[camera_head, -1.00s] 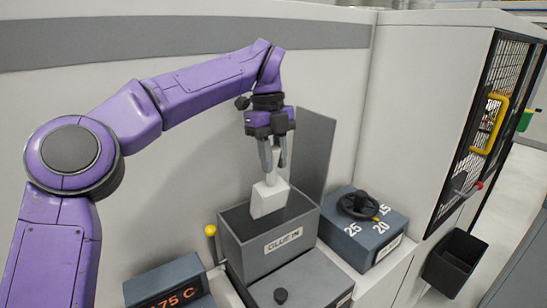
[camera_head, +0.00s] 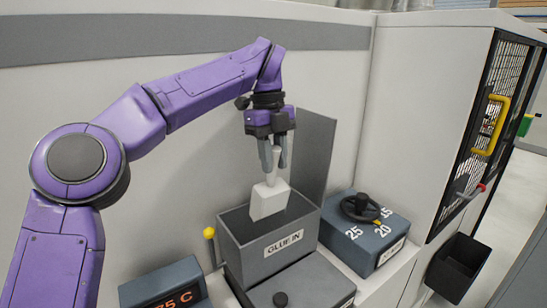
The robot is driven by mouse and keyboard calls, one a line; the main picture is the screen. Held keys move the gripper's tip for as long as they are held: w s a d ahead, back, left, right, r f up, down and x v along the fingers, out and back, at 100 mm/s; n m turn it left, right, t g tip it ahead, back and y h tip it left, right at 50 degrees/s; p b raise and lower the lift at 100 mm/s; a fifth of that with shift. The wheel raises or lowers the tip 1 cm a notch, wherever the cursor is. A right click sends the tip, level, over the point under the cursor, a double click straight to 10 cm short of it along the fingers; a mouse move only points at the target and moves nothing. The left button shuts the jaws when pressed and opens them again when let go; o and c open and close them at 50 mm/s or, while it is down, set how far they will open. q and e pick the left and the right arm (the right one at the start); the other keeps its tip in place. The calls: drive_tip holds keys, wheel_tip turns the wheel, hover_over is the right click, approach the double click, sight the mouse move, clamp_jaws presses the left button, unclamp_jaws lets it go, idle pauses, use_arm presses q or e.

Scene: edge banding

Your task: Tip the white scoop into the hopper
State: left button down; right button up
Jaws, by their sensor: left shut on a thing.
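The white scoop (camera_head: 269,200) hangs with its handle up and its broad end down at the mouth of the grey hopper. The hopper (camera_head: 250,262) is an open box with a "GLUE IN" label on its front. My left gripper (camera_head: 272,165) is above the hopper, pointing down, and is shut on the scoop's handle. The scoop's lower end is just inside the opening, in front of the back wall. The hopper's inside is mostly hidden. My right gripper is not in view.
A raised grey lid (camera_head: 314,155) stands behind the hopper. A blue-grey box with a black handwheel (camera_head: 361,208) stands to the right. A temperature display (camera_head: 165,288) is at lower left, beside a yellow-knobbed lever (camera_head: 209,234). A black bin (camera_head: 458,265) hangs at far right.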

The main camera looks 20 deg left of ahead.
use_arm(q)
drive_tip(key=shift+r+t+y+b, duration=0.4)
drive_tip(key=shift+t+y+b, duration=0.1)
drive_tip(key=shift+y, duration=0.3)
drive_tip(key=r+t+y+b, duration=0.2)
drive_tip(key=y+b, duration=0.1)
drive_tip(key=r+t+y+b, duration=0.2)
drive_tip(key=y+b, duration=0.1)
drive_tip(key=y, duration=0.1)
drive_tip(key=r+t+y+b, duration=0.2)
drive_tip(key=r+y+b, duration=0.1)
drive_tip(key=shift+s+d+y, duration=0.15)
drive_tip(key=shift+d+y, duration=0.05)
drive_tip(key=shift+y, duration=0.2)
drive_tip(key=shift+a+r+t+y, duration=0.1)
drive_tip(key=shift+r+t+y, duration=0.2)
drive_tip(key=shift+r, duration=0.4)
drive_tip(key=shift+a, duration=0.1)
